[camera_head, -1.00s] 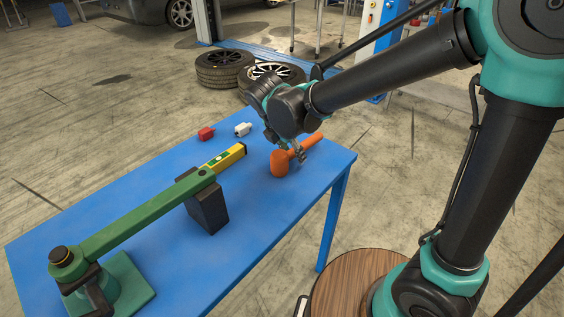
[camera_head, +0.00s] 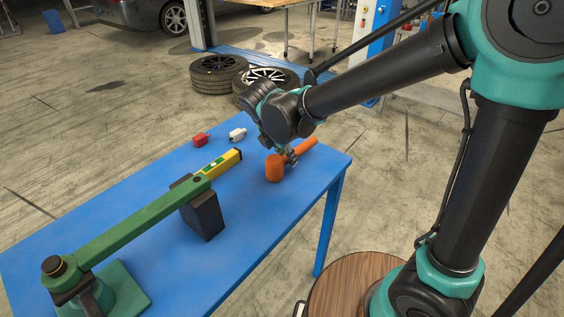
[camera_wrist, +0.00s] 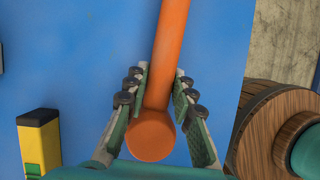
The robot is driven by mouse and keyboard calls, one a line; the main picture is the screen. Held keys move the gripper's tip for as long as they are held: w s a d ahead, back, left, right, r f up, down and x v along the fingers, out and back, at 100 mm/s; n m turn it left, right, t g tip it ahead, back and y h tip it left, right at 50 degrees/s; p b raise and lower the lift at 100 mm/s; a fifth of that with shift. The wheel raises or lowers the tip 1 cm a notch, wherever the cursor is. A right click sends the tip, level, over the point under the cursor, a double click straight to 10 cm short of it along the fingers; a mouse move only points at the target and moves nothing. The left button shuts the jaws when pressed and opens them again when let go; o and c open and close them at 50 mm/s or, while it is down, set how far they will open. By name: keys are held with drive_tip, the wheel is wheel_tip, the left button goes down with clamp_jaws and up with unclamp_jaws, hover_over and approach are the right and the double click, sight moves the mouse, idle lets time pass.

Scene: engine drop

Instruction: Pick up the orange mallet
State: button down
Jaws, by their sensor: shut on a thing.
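The orange mallet (camera_head: 274,169) is on the blue table (camera_head: 252,215) near its right end, its head toward the front left and its handle slanting back to the right. My gripper (camera_head: 290,156) is at the handle just behind the head. In the wrist view, my gripper's two fingers (camera_wrist: 162,80) are on both sides of the mallet (camera_wrist: 169,50), shut on it close to the round head end. The handle runs out past the fingertips. I cannot see any clear lift off the table.
Tyres (camera_head: 217,73) lie on the floor behind.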

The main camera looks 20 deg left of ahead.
drive_tip(key=shift+r, duration=0.1)
wheel_tip(320, 180, up, 20)
idle(0.5)
drive_tip(key=c, duration=1.8)
unclamp_jaws()
clamp_jaws()
drive_tip(key=shift+s+d, duration=0.1)
